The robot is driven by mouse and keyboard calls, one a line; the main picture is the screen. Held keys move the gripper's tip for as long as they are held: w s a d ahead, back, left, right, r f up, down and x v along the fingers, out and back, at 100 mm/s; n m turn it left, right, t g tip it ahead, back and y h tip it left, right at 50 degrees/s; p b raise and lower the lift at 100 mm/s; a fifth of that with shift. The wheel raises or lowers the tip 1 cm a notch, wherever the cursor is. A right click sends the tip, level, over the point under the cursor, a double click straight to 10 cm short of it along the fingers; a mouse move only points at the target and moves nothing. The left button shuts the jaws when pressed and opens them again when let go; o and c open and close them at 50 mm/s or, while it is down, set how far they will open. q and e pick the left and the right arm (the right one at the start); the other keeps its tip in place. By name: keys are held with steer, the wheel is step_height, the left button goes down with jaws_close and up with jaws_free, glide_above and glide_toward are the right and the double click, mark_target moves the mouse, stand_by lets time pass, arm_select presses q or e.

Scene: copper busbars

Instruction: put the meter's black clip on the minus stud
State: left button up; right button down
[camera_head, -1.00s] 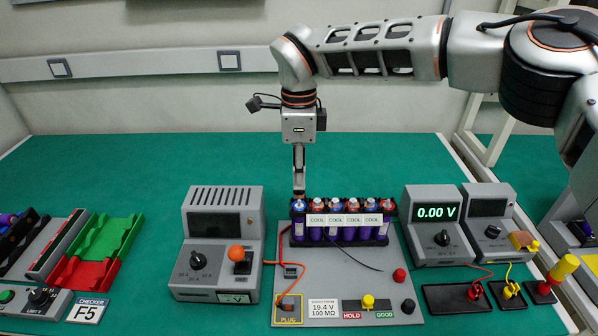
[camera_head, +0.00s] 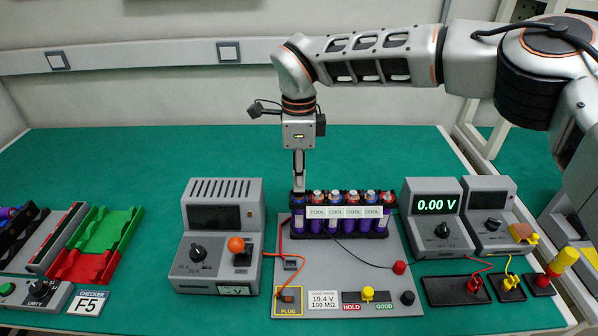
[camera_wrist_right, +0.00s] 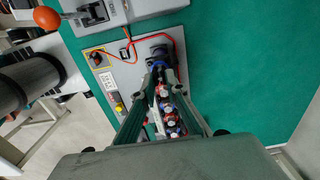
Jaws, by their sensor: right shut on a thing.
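My right gripper (camera_head: 299,190) points straight down at the left end of the cell pack (camera_head: 350,234). Its fingers are shut at the top of the leftmost cell (camera_head: 297,216), whose cap they hide. In the right wrist view the fingertips (camera_wrist_right: 158,68) also meet at that end of the row. The meter (camera_head: 437,210) reads 0.00 V, with a red lead before it. I cannot make out its black clip. A black stud (camera_head: 407,298) and a red stud (camera_head: 399,267) stand on the grey board (camera_head: 350,275); no minus mark is readable. My left gripper is out of view.
A grey device with an orange knob (camera_head: 236,244) stands left of the board. Red and yellow plugs on black blocks (camera_head: 440,291) stand at the right. A thin black wire crosses the board. The green table (camera_head: 150,155) is clear behind.

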steer(key=shift+f, duration=0.25)
stand_by(0.5)
steer(key=c, duration=2)
jaws_free()
steer(key=shift+o, duration=0.2)
steer(key=shift+r+p, duration=1.75)
steer(key=shift+r, duration=0.65)
steer(key=shift+r+p, duration=0.5)
steer(key=shift+r, duration=0.1)
